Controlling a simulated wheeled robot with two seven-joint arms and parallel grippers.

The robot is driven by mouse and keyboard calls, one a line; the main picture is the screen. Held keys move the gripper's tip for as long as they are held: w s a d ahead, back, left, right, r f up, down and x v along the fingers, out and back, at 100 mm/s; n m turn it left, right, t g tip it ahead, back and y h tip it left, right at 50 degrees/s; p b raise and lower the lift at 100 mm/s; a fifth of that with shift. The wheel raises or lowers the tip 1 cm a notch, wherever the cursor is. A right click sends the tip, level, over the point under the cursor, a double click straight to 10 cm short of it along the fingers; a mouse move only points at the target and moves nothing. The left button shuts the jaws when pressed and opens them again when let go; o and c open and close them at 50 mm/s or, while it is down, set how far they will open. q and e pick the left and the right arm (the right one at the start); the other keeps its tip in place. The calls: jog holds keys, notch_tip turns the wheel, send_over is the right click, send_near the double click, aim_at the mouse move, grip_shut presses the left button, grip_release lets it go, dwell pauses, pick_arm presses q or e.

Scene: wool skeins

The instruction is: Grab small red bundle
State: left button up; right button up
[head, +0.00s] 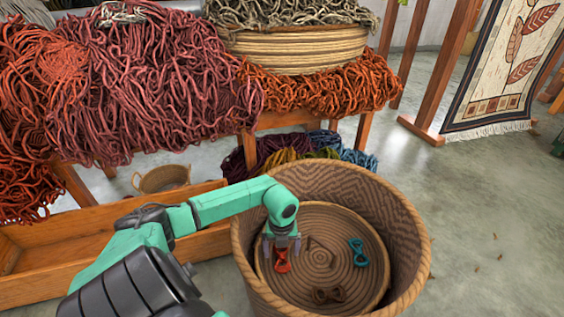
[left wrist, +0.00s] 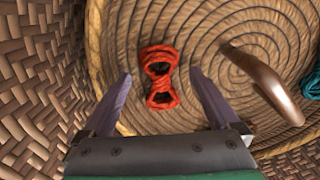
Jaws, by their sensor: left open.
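The small red bundle (head: 282,261) is a twisted figure-eight skein lying on the coiled floor of a large woven basket (head: 412,232). In the left wrist view the red bundle (left wrist: 159,76) lies ahead of and between the fingers, with a gap on each side. My left gripper (head: 282,248) reaches down inside the basket, right above the bundle. Its two fingers (left wrist: 163,98) are spread and hold nothing. The top of the bundle is partly hidden by the gripper in the head view. My right gripper is not in view.
A teal bundle (head: 358,252), a brown bundle (head: 328,294) and a brown piece (head: 320,246) lie on the same basket floor. The woven wall rises close to my left gripper. A wooden table piled with red wool (head: 150,80) stands behind.

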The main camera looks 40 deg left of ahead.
aim_at(282, 252)
pick_arm(q)
jog(key=shift+f, duration=0.45)
jog(key=shift+r, duration=0.1)
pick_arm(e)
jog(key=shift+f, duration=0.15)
pick_arm(q)
jog(key=c, duration=1.4)
jog(key=shift+r, duration=0.1)
notch_tip(282, 252, up, 8)
jog(key=p, duration=0.3)
jog(key=shift+f, duration=0.2)
notch_tip(282, 252, up, 12)
jog(key=p, duration=0.3)
jog(key=shift+r, duration=0.15)
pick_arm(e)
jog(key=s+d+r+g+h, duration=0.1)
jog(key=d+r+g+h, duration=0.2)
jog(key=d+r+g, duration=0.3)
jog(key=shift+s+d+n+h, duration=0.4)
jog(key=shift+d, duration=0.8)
